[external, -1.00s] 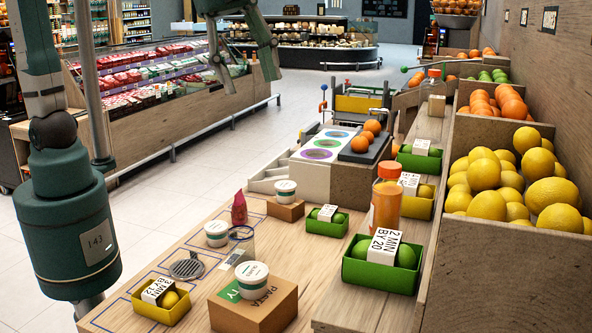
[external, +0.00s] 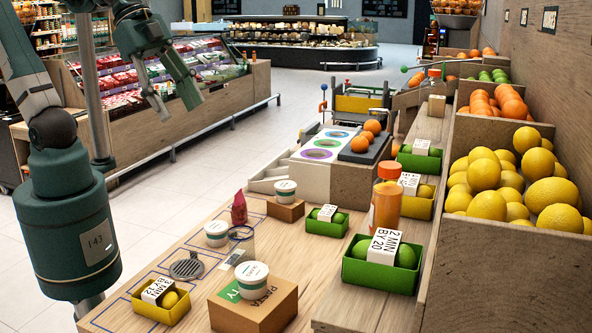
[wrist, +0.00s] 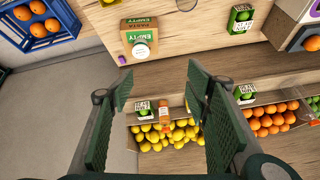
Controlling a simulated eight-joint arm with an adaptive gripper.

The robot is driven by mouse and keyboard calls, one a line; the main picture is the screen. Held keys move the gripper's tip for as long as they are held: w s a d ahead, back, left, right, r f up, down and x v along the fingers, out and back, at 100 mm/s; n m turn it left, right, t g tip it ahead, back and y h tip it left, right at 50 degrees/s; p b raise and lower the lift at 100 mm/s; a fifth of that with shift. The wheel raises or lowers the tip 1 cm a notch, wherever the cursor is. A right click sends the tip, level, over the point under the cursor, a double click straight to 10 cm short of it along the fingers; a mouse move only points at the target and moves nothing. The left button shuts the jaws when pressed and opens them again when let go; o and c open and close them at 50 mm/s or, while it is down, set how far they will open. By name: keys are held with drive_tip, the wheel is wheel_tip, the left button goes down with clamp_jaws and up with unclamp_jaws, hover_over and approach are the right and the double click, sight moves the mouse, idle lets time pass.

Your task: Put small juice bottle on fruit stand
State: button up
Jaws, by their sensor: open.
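An orange juice bottle (external: 387,205) with an orange cap stands upright on the wooden ledge in front of the lemons. Something orange that looks like this bottle (wrist: 164,114) shows beside the lemons in the wrist view, between my fingers in the picture but far beyond them. A second, farther bottle (external: 434,82) stands up the ledge. The wooden fruit stand (external: 500,262) holds lemons, with oranges and limes farther back. My gripper (external: 179,112) is open and empty, raised at the upper left, well away from the bottles. Its spread fingers also show in the wrist view (wrist: 160,88).
Green crates (external: 378,276) with labelled limes stand close to the near bottle. A cardboard box with a white tub (external: 252,272), a yellow crate (external: 161,312) and a pink item (external: 239,208) stand on the counter. A blue crate of oranges (wrist: 40,25) shows in the wrist view.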

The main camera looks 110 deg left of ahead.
drive_tip(key=s+f+n+t, duration=0.1)
drive_tip(key=s+f+n, duration=0.1)
drive_tip(key=s+f, duration=0.4)
drive_tip(key=shift+s+a, duration=0.2)
drive_tip(key=shift+s, duration=0.45)
